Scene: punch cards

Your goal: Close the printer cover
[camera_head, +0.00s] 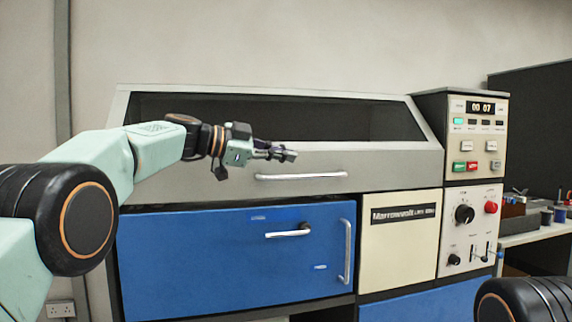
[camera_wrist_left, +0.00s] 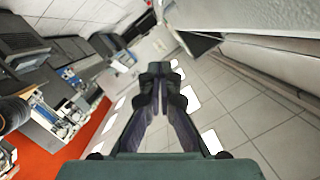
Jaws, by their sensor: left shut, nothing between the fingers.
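The printer cover (camera_head: 220,176) is a grey hood with a long dark window and a silver bar handle (camera_head: 300,177) low on its front. It appears lowered onto the blue and cream machine, with its lower edge along the top of the blue panel. My left gripper (camera_head: 290,154) is shut and empty in front of the cover, just above the left half of the handle in the picture. I cannot tell whether it touches the cover. In the left wrist view its fingers (camera_wrist_left: 161,72) are together, pointing away over the floor. My right gripper is out of view.
A blue panel (camera_head: 200,255) with handles lies below the cover. A control column (camera_head: 470,180) with buttons and knobs stands at the right. A side table (camera_head: 535,232) with small items stands beyond it. In the left wrist view, tiled floor (camera_wrist_left: 245,125) is free.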

